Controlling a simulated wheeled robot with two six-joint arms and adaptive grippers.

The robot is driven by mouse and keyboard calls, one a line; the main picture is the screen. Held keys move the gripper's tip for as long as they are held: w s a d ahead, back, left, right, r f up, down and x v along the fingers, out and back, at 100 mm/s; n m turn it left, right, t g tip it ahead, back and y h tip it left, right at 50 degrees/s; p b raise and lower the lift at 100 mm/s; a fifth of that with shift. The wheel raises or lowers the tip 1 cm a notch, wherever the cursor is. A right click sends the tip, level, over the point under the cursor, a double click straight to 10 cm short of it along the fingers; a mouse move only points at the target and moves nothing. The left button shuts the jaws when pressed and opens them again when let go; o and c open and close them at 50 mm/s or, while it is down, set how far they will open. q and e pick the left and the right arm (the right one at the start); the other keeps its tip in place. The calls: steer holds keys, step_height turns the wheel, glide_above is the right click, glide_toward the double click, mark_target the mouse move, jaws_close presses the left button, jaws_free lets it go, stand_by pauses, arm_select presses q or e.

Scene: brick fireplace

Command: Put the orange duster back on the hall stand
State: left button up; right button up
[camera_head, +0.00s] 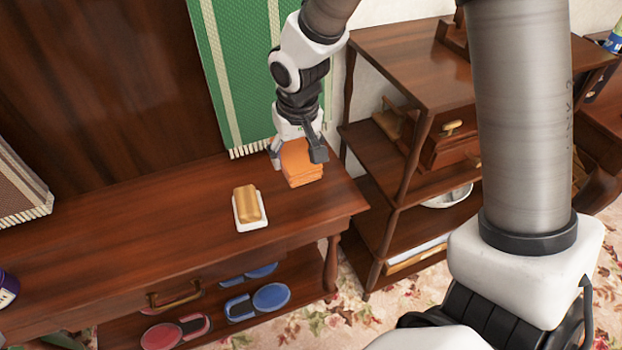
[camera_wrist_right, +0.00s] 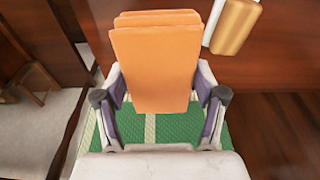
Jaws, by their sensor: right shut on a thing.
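The orange duster (camera_head: 303,165) is a folded cloth stack at the right end of the hall stand's wooden top (camera_head: 130,215). My right gripper (camera_head: 296,155) is shut on it, with a finger on either side. In the right wrist view the duster (camera_wrist_right: 155,62) sits between the two fingers of the gripper (camera_wrist_right: 160,97). Whether its underside touches the wood cannot be told. My left gripper is not in view.
A brush with a wooden back and white base (camera_head: 249,208) lies on the top, left of the duster. A green cloth (camera_head: 240,70) hangs behind. Blue (camera_head: 270,296) and red things lie on the lower shelf. A shelf unit (camera_head: 410,70) stands close on the right.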

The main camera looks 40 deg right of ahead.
mark_target(302, 194)
steer(key=shift+w+d+f+b, duration=0.1)
steer(key=shift+d+f+b, duration=0.2)
steer(key=shift+f, duration=0.3)
steer(key=shift+w+d+f+b, duration=0.1)
steer(key=shift+d+f+b, duration=0.1)
steer(key=shift+d+f, duration=0.3)
steer(key=f+b, duration=0.1)
steer(key=f, duration=0.3)
steer(key=f+b, duration=0.1)
steer(key=f, duration=0.3)
steer(key=shift+s+a+f+b, duration=0.2)
steer(key=shift+b, duration=0.1)
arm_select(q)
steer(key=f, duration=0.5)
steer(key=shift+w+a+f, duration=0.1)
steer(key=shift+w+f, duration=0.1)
arm_select(e)
steer(key=shift+f, duration=0.1)
steer(key=o, duration=1)
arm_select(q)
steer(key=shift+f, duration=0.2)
